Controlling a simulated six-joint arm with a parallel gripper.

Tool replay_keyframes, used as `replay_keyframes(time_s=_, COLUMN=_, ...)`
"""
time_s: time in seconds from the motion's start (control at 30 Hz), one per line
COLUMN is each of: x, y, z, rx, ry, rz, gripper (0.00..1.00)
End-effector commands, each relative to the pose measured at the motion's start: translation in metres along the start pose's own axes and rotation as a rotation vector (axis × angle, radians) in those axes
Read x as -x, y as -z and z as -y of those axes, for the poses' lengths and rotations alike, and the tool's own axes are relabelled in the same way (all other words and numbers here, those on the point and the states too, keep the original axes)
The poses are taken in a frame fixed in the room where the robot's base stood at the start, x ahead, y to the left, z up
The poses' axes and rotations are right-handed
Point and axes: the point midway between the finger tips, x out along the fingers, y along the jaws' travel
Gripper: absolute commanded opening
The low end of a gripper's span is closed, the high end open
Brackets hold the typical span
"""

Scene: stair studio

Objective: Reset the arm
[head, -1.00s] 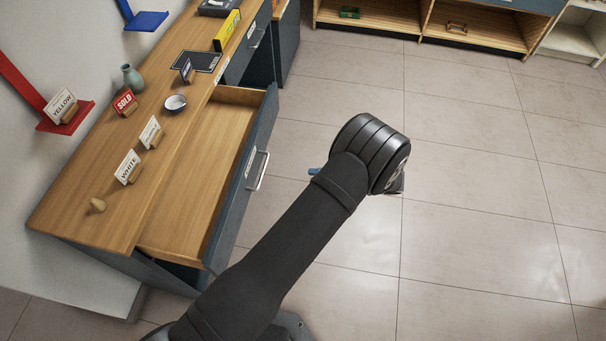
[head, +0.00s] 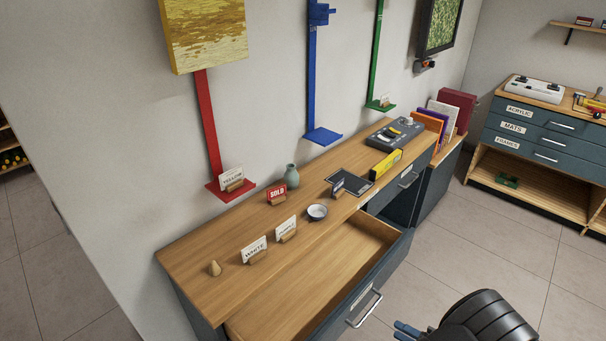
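My arm shows at the bottom right of the head view as a dark, ribbed, rounded joint (head: 490,318). A small blue piece (head: 406,330) sticks out to its left. My gripper's fingers cannot be made out; the lower edge of the picture cuts the arm off. The arm is to the right of the open drawer (head: 300,275), apart from its handle (head: 366,308) in the picture. The drawer is pulled out and looks empty in the part I see.
The wooden counter (head: 220,225) carries small signs, including a red SOLD sign (head: 277,194), a white bowl (head: 317,212), a vase (head: 291,176) and a yellow box (head: 386,164). Red (head: 209,130), blue and green brackets stand on the wall. Tiled floor (head: 480,235) is clear at the right.

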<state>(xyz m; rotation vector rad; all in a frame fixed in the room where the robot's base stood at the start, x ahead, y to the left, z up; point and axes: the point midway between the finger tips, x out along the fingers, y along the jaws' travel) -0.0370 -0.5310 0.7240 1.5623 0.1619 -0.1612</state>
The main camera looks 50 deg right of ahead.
Motion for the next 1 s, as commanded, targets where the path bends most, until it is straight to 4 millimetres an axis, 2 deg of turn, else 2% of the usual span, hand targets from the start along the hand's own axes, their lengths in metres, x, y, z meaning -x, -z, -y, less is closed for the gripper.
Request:
replay_keyframes(time_s=0.1, x=-0.025, y=0.001, z=0.0, rx=-0.001, ry=0.0, rz=-0.004, gripper=0.32)
replay_keyframes(time_s=0.3, x=-0.064, y=0.001, z=0.0, rx=-0.001, ry=-0.001, rz=-0.004, gripper=0.32)
replay_keyframes(time_s=0.5, x=-0.09, y=0.0, z=0.0, rx=0.0, ry=-0.001, rz=-0.001, gripper=0.32)
replay_keyframes(time_s=0.7, x=-0.1, y=0.0, z=0.0, rx=0.0, ry=0.0, rz=0.0, gripper=0.32)
replay_keyframes(time_s=1.0, x=-0.1, y=0.0, z=0.0, rx=0.0, ry=0.0, rz=0.001, gripper=0.32)
